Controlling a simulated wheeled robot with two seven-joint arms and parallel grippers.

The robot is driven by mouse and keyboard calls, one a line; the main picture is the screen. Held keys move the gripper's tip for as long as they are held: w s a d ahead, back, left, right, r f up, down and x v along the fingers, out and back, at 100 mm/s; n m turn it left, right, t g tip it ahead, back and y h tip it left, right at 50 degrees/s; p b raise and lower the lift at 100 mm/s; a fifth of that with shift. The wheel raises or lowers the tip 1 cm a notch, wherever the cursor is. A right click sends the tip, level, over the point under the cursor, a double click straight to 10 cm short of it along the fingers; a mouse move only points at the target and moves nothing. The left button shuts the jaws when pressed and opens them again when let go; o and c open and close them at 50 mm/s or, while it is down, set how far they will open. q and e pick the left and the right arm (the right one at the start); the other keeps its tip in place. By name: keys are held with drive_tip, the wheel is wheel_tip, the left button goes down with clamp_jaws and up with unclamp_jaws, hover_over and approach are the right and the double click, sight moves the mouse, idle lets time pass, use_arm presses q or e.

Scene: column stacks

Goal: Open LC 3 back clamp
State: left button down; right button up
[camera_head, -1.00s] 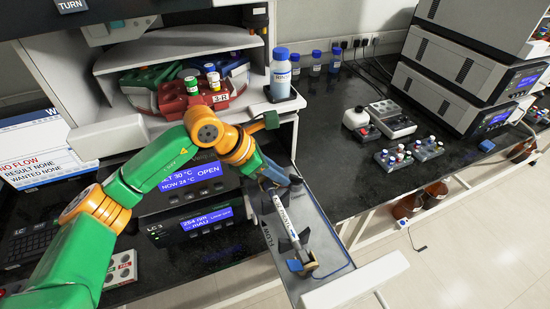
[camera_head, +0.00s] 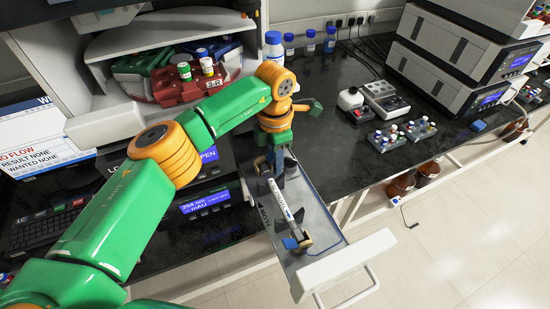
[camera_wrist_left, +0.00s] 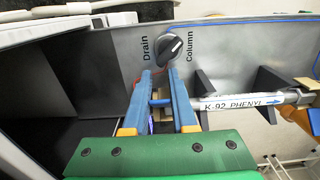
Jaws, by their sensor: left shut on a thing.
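The LC 3 drawer (camera_head: 268,242) is pulled out and holds a white column (camera_head: 283,207) lying along it. In the left wrist view the column (camera_wrist_left: 238,103) reads K-92 PHENYL and rests in black holders. My left gripper (camera_head: 277,172) is over the back end of the drawer. In the left wrist view its two blue fingers (camera_wrist_left: 159,82) are closed around the back clamp (camera_wrist_left: 160,102) at the column's end. A blue part of the clamp shows between the fingers; the rest is largely hidden. The front clamp (camera_head: 298,243) is at the column's near end. My right gripper is not in view.
A black knob (camera_wrist_left: 171,47) between the words Drain and Column sits just beyond the fingers. A blue-capped bottle (camera_head: 274,48) stands behind my arm. Vial racks (camera_head: 387,138) stand on the bench to the right.

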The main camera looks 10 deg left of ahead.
use_arm(q)
drive_tip(key=shift+s+f, duration=0.1)
drive_tip(key=shift+f, duration=0.05)
idle(0.3)
drive_tip(key=c, duration=0.7)
unclamp_jaws()
wheel_tip(320, 180, up, 6)
drive_tip(key=shift+r+b, duration=0.15)
drive_tip(key=shift+b, duration=0.7)
drive_tip(key=shift+d+r, duration=0.1)
drive_tip(key=shift+r, duration=0.35)
